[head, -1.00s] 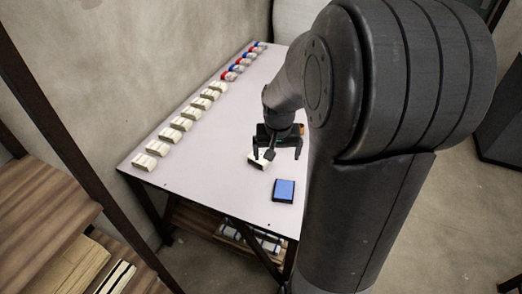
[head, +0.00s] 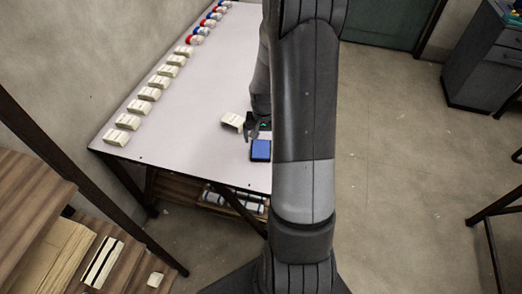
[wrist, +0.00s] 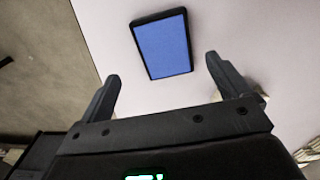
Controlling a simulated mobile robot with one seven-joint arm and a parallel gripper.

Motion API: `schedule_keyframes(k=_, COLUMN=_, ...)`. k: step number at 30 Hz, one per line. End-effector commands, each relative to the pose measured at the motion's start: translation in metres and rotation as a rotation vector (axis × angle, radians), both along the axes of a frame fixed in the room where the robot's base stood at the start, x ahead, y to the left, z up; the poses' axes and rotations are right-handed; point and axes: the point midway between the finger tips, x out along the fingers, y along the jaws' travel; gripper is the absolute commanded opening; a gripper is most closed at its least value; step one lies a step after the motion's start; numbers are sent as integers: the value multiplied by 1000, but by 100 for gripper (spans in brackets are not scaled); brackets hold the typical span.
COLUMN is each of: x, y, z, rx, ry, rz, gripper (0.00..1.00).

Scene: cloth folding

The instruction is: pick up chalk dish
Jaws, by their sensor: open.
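A small flat rectangular thing with a blue top and dark rim (head: 260,150) lies near the table's front edge. It may be the chalk dish, but I cannot tell for sure. In the wrist view it lies ahead of the fingertips (wrist: 160,43), a little apart from them. My gripper (wrist: 162,68) is open, with nothing between its fingers. In the head view my gripper (head: 256,131) is just behind the blue thing and partly hidden by my arm.
A cream block (head: 233,119) lies left of my gripper. A row of cream blocks (head: 150,93) and red, white and blue items (head: 203,30) lines the table's wall side. The white table (head: 195,125) is clear between. A shelf holds rolls (head: 232,198) below.

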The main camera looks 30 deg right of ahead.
Motion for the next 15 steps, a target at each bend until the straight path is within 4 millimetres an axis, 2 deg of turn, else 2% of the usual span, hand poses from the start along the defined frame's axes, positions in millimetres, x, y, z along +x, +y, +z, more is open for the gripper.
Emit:
schedule_keyframes(k=5, x=1, y=3, z=-12, rx=2, ry=3, rz=1, gripper=94)
schedule_keyframes(k=12, x=3, y=7, z=-44, rx=1, ry=2, rz=-1, gripper=94)
schedule_keyframes(k=15, x=3, y=7, z=-52, rx=1, ry=1, rz=0, gripper=94)
